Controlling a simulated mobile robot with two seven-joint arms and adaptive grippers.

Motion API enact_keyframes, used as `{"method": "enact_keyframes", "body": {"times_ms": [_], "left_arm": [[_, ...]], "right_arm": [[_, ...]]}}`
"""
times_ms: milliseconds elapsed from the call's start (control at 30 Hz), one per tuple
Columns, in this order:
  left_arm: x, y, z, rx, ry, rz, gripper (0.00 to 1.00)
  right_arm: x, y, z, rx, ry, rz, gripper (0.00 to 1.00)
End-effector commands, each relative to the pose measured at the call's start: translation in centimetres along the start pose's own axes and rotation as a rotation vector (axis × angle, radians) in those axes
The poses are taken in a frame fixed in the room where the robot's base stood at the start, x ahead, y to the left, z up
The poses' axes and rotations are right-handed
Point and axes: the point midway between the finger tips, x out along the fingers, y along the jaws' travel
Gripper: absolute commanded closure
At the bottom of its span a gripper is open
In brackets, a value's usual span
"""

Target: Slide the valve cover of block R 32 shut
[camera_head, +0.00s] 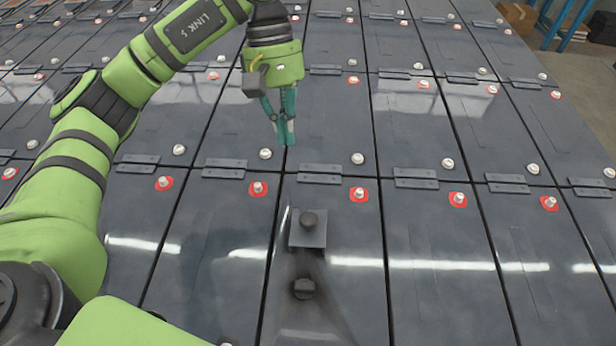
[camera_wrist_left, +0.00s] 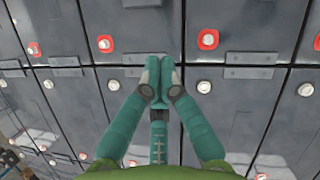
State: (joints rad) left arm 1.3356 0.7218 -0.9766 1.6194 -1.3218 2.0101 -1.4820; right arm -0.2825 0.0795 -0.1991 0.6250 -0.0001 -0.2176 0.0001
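A dark block in the lower middle of the head view carries a square grey cover plate (camera_head: 307,240) with a round black knob on it. Nearer to me on the same block is a dark round valve fitting (camera_head: 303,289) with dark staining around it. The plate lies apart from the fitting, not over it. I cannot read a block label. My left gripper (camera_head: 286,141) is beyond the plate, over the blocks farther back. Its teal fingertips meet with nothing visible between them, as the left wrist view (camera_wrist_left: 160,78) also shows. My right gripper is not in view.
Rows of dark blocks fill the floor, with white terminals, red-ringed terminals (camera_head: 358,194) and flat grey link plates (camera_head: 319,178) standing slightly proud. A blue rack (camera_head: 560,25) and a cardboard box (camera_head: 517,17) are at the far right, beside bare floor.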

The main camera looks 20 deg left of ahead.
Motion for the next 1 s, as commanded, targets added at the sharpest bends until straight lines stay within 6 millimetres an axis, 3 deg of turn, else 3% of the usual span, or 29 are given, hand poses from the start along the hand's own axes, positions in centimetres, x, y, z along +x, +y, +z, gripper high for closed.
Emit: {"method": "enact_keyframes", "body": {"times_ms": [300,567,700,1000], "left_arm": [[4.7,-0.1,0.2,0.001,-0.007,-0.004,1.0],[9.7,-0.1,0.4,0.001,-0.005,-0.004,1.0],[10.1,-0.1,2.6,0.003,-0.002,-0.002,1.0],[11.1,0.0,3.8,0.0,-0.001,0.0,1.0]], "right_arm": [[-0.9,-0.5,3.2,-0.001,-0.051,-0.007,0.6],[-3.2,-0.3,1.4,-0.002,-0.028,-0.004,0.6],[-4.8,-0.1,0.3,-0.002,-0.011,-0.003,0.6],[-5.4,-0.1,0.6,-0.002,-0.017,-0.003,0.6]]}}
